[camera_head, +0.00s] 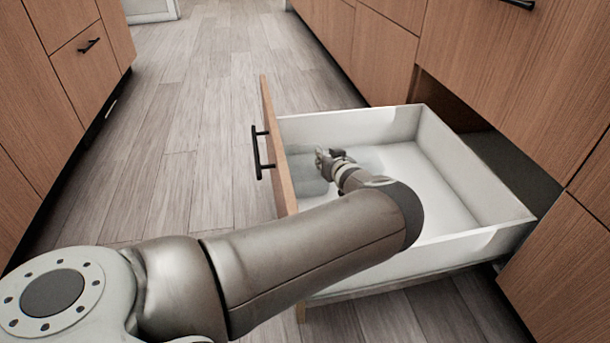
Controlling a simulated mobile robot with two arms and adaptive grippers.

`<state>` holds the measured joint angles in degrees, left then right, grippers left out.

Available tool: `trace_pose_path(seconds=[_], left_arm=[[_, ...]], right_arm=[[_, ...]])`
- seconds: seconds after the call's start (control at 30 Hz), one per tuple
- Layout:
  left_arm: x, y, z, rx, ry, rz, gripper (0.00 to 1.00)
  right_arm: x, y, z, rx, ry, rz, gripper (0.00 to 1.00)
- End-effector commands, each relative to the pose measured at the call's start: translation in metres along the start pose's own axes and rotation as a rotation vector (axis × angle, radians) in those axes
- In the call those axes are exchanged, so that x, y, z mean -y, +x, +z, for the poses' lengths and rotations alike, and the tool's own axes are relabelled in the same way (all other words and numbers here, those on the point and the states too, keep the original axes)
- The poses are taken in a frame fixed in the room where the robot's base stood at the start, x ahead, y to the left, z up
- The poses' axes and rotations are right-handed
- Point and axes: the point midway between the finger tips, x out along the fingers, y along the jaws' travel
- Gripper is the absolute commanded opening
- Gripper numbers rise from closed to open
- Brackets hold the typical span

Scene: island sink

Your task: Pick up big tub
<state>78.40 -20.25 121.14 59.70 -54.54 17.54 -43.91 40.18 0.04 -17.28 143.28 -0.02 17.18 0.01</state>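A pale, see-through shape (371,157), which looks like the big tub, lies in the front left part of the open white drawer (475,185). Its outline is faint and partly hidden by my arm. My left arm reaches over the near side wall into the drawer. My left gripper (322,158) is down inside it, at the tub and close to the drawer front. The gripper is small and partly turned away, so I cannot tell whether its fingers are open or touching the tub. My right gripper is not in view.
The wooden drawer front (277,150) with its black handle (261,152) stands out into the aisle. Wooden cabinets (520,75) line the right and more cabinets (85,65) stand at the left. The wooden floor (200,95) between them is clear. The drawer's right part looks empty.

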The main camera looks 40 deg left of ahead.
Motion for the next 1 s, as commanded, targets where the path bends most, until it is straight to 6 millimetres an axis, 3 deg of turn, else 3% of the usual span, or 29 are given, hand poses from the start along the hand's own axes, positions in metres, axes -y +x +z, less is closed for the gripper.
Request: trace_pose_path(seconds=[0.07, 0.27, 0.77, 1.0], left_arm=[[0.0000, -0.0001, -0.0004, 0.000, 0.000, 0.000, 0.26], [0.0002, -0.0001, -0.0003, 0.000, 0.000, 0.000, 0.01], [0.0003, -0.0001, -0.0006, 0.000, 0.000, 0.000, 0.00], [0.0035, -0.0023, -0.0086, -0.001, 0.000, -0.002, 0.00]], right_arm=[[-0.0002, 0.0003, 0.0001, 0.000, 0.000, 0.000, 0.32], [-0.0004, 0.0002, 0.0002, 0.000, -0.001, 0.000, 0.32], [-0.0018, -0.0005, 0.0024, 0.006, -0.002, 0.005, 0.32], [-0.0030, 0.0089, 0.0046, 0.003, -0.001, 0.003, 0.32]])
